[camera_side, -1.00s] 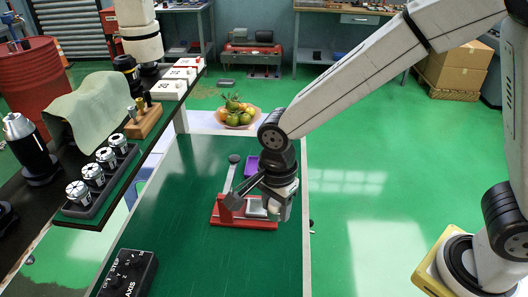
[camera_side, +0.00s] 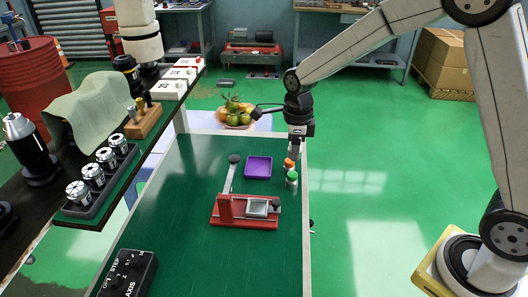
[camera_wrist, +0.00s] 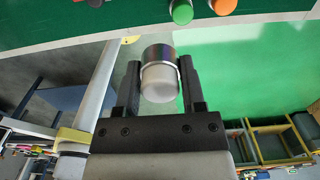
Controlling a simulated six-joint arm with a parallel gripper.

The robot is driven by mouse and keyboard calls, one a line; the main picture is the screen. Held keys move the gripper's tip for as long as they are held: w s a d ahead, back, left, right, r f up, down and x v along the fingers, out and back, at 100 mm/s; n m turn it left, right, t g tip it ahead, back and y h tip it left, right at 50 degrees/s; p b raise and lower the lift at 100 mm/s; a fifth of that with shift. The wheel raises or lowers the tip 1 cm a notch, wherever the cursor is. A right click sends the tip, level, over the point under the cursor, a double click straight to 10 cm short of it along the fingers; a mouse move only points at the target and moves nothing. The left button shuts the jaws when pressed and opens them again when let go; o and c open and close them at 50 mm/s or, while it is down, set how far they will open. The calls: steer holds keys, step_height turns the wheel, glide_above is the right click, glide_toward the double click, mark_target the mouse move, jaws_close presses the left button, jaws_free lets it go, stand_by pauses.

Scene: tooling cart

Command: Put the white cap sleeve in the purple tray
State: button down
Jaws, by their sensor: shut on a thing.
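The white cap sleeve (camera_wrist: 160,88), with a grey metallic band at one end, is between the two fingers of my gripper (camera_wrist: 158,60) in the wrist view. My gripper is shut on it. In the side view my gripper (camera_side: 297,150) is above the table's right edge, just behind the orange-topped container, and the sleeve is hard to make out there. The purple tray (camera_side: 258,167) lies empty on the green table, to the left of my gripper and a little nearer the camera.
An orange-topped container (camera_side: 289,164) and a green-topped one (camera_side: 291,180) stand by the table's right edge, close to my gripper. A red fixture (camera_side: 226,210) with an upright lever is in front of the tray. A fruit bowl (camera_side: 236,122) stands behind the table.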

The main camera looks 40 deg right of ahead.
steer(key=w+f, duration=0.4)
steer(key=w, duration=0.5)
glide_above(258, 169)
steer(key=s, duration=0.2)
steer(key=f, duration=0.4)
steer(key=shift+w+d, duration=0.15)
steer(key=shift+w, duration=0.05)
steer(key=shift+w+f, duration=0.6)
steer(key=shift+f, duration=0.1)
steer(key=shift+w+f, duration=0.25)
steer(key=shift+f, duration=1.55)
steer(key=shift+f, duration=0.1)
steer(key=shift+c, duration=0.9)
jaws_free()
steer(key=shift+f, duration=0.1)
